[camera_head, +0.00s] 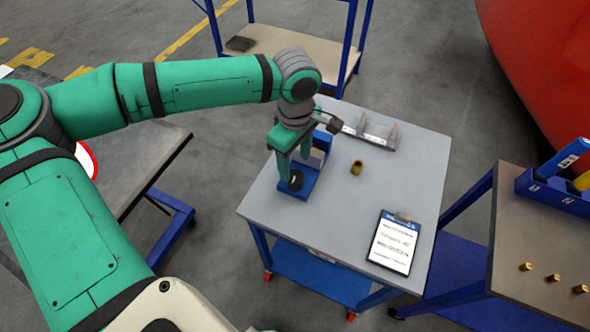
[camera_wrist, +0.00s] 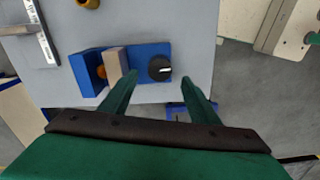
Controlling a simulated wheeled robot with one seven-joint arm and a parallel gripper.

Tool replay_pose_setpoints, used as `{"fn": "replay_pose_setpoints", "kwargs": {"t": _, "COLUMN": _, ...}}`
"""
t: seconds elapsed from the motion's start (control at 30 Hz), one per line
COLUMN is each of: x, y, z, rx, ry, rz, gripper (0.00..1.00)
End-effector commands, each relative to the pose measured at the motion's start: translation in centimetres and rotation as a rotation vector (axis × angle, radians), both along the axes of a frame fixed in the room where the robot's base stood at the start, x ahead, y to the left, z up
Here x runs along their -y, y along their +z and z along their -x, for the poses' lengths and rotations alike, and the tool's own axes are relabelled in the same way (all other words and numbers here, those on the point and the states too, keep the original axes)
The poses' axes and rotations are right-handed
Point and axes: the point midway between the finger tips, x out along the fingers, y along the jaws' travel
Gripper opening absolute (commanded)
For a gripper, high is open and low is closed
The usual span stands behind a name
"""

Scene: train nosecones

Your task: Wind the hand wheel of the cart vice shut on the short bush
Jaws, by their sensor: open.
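The blue cart vice (camera_head: 313,184) stands on the grey cart top, largely behind my gripper in the head view. In the wrist view the vice (camera_wrist: 139,52) shows a fixed blue jaw, a pale moving jaw block (camera_wrist: 117,66) and a black hand wheel (camera_wrist: 158,68) with a white mark. A brass bush (camera_wrist: 101,72) sits between the jaws; whether the pale jaw touches it I cannot tell. My gripper (camera_wrist: 159,80) points down, open, its fingers on either side of the hand wheel and apart from it. The gripper (camera_head: 294,172) also shows in the head view.
Another brass bush (camera_head: 357,168) stands on the cart top (camera_head: 330,225). A metal bracket rack (camera_head: 372,136) lies at the back, a clipboard (camera_head: 391,243) at the front right. A side bench (camera_head: 530,290) holds several small brass pieces.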

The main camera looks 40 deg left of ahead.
Motion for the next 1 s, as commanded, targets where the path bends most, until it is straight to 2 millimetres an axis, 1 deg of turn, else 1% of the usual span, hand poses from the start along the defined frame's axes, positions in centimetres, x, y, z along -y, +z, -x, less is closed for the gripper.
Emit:
{"fn": "replay_pose_setpoints", "kwargs": {"t": 0.03, "x": -0.1, "y": 0.8, "z": 0.0, "rx": 0.001, "ry": 0.0, "rz": -0.002, "gripper": 0.56}}
{"fn": "replay_pose_setpoints", "kwargs": {"t": 0.1, "x": -0.1, "y": 1.8, "z": 0.0, "rx": 0.0, "ry": 0.001, "rz": -0.002, "gripper": 0.56}}
{"fn": "replay_pose_setpoints", "kwargs": {"t": 0.2, "x": -0.1, "y": 2.7, "z": 0.0, "rx": 0.0, "ry": 0.001, "rz": -0.001, "gripper": 0.56}}
{"fn": "replay_pose_setpoints", "kwargs": {"t": 0.3, "x": 0.0, "y": 3.2, "z": 0.1, "rx": -0.001, "ry": 0.001, "rz": 0.0, "gripper": 0.56}}
{"fn": "replay_pose_setpoints", "kwargs": {"t": 0.63, "x": 0.0, "y": 3.3, "z": 0.0, "rx": -0.001, "ry": 0.001, "rz": 0.0, "gripper": 0.56}}
{"fn": "replay_pose_setpoints", "kwargs": {"t": 0.73, "x": 0.1, "y": 3.3, "z": 0.0, "rx": 0.0, "ry": 0.028, "rz": 0.002, "gripper": 0.56}}
{"fn": "replay_pose_setpoints", "kwargs": {"t": 0.87, "x": 0.3, "y": 3.3, "z": -0.1, "rx": -0.001, "ry": 0.164, "rz": 0.004, "gripper": 0.56}}
{"fn": "replay_pose_setpoints", "kwargs": {"t": 1.0, "x": 0.5, "y": 3.3, "z": -0.3, "rx": -0.001, "ry": 0.424, "rz": 0.005, "gripper": 0.56}}
